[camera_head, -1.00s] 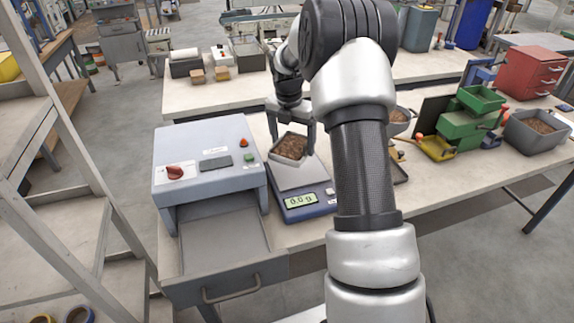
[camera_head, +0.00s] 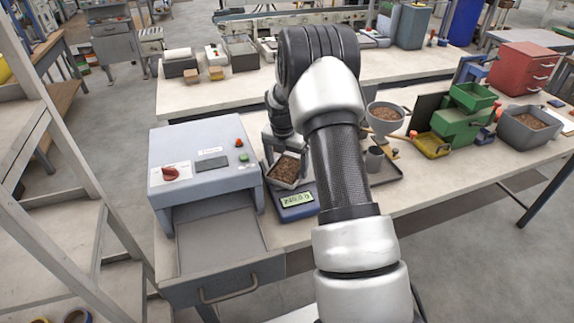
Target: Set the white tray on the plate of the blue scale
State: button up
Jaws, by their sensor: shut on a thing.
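The white tray (camera_head: 286,182) holds brown pellets and sits over the plate of the blue scale (camera_head: 297,211). The scale's display shows a three-figure reading in grams, about 240, so the tray appears to press on the plate. The plate itself is mostly hidden by the tray and my arm. My gripper (camera_head: 287,150) is at the tray's far side, shut on it, with its fingers partly hidden behind my arm.
A grey sealer-like machine (camera_head: 200,165) with a red knob and an open drawer (camera_head: 228,285) stands just left of the scale. To the right are a funnel on a stand (camera_head: 385,120), a dark tray (camera_head: 386,175), green bins (camera_head: 462,128) and a grey pellet bin (camera_head: 528,128).

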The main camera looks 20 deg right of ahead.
jog(key=o, duration=0.8)
jog(key=shift+f, duration=0.15)
jog(key=o, duration=0.4)
jog(key=shift+c, duration=0.2)
